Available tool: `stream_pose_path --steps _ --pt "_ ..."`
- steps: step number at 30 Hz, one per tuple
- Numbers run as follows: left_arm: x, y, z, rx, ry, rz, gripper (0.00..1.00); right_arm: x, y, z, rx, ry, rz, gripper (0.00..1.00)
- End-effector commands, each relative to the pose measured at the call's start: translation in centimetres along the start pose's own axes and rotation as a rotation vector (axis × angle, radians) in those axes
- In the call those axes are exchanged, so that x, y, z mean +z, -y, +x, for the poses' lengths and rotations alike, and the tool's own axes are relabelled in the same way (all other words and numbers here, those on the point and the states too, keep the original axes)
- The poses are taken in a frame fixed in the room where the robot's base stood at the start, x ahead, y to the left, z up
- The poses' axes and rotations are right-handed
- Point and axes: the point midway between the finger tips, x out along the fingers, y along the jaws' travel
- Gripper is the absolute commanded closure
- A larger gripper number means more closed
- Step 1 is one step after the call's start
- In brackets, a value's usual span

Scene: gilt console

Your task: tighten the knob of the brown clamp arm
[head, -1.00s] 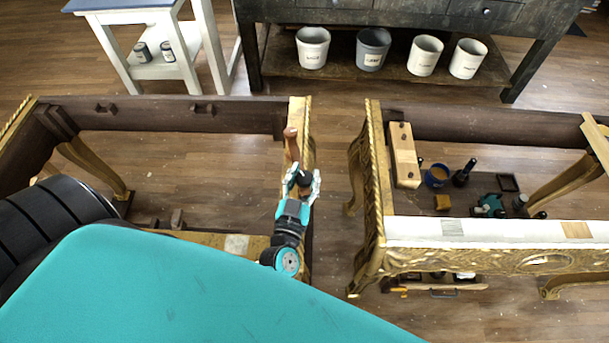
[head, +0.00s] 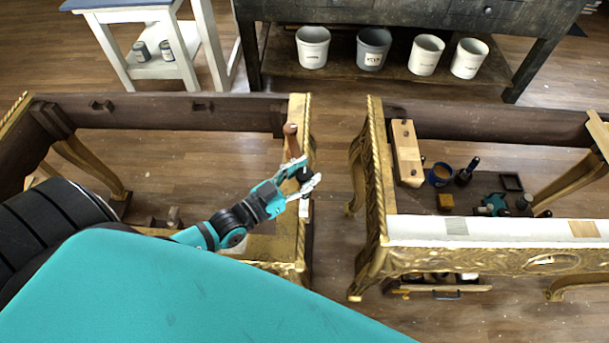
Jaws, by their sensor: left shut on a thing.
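The brown clamp arm (head: 292,143) lies along the end rail of the left gilt frame, its rounded end toward the back. My left gripper (head: 303,181) is at the near end of the clamp arm. Its fingers are shut around a small black knob (head: 304,174), which they partly hide. How the knob joins the clamp arm is hidden. My right gripper is out of view.
The left gilt frame (head: 180,100) is open in the middle. A floor gap parts it from the right gilt frame (head: 374,190), which carries a wooden block (head: 406,150). Several pots stand on a shelf behind.

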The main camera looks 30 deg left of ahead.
Motion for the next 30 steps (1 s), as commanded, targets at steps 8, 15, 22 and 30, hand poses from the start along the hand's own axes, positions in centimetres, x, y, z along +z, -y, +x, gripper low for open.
stream_pose_path --steps 8,15,22,30 --pt "-0.26 0.04 0.09 0.037 -0.007 0.000 0.97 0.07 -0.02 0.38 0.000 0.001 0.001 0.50" --pt "-0.35 0.04 0.12 0.036 -0.009 0.000 0.97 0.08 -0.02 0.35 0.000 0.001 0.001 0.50" --pt "-0.29 0.04 0.10 0.036 -0.007 0.000 0.44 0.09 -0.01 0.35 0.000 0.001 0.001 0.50" --pt "-0.16 0.02 0.06 0.036 -0.004 0.000 0.38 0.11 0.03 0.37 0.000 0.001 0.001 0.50"
